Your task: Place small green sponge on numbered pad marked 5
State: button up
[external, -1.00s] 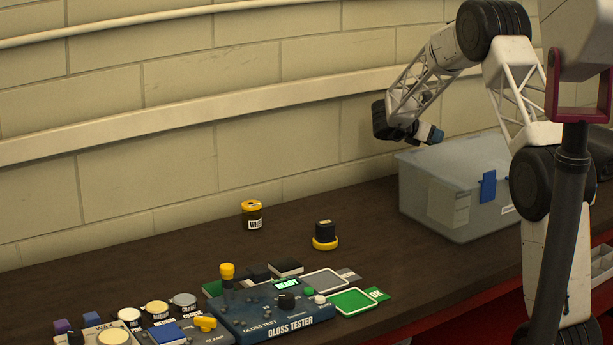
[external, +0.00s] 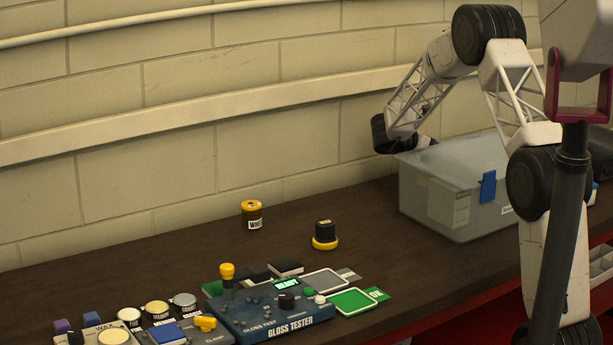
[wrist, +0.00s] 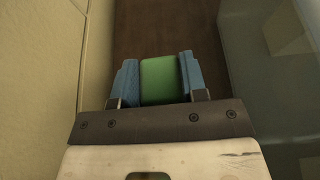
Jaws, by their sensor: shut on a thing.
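In the wrist view my gripper (wrist: 158,62) is shut on a small green sponge (wrist: 161,84), which sits between its two blue fingers. Dark tabletop shows beyond the fingertips. In the external view my wrist is at the back, by the wall and the left end of the clear bin; the fingers and sponge cannot be made out there. No pad with a readable 5 shows in either view.
The clear lidded bin (external: 430,205) stands beside my gripper, with the block wall (wrist: 38,70) on the other side. A yellow-lidded jar (external: 252,216), a black-and-yellow knob (external: 325,236) and the gloss tester (external: 270,318) stand left. The middle tabletop (external: 150,250) is clear.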

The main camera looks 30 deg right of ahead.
jog(key=shift+f, duration=0.1)
jog(key=o, duration=0.9)
jog(key=shift+a+r, duration=0.35)
jog(key=shift+a, duration=0.1)
jog(key=v, duration=1.1)
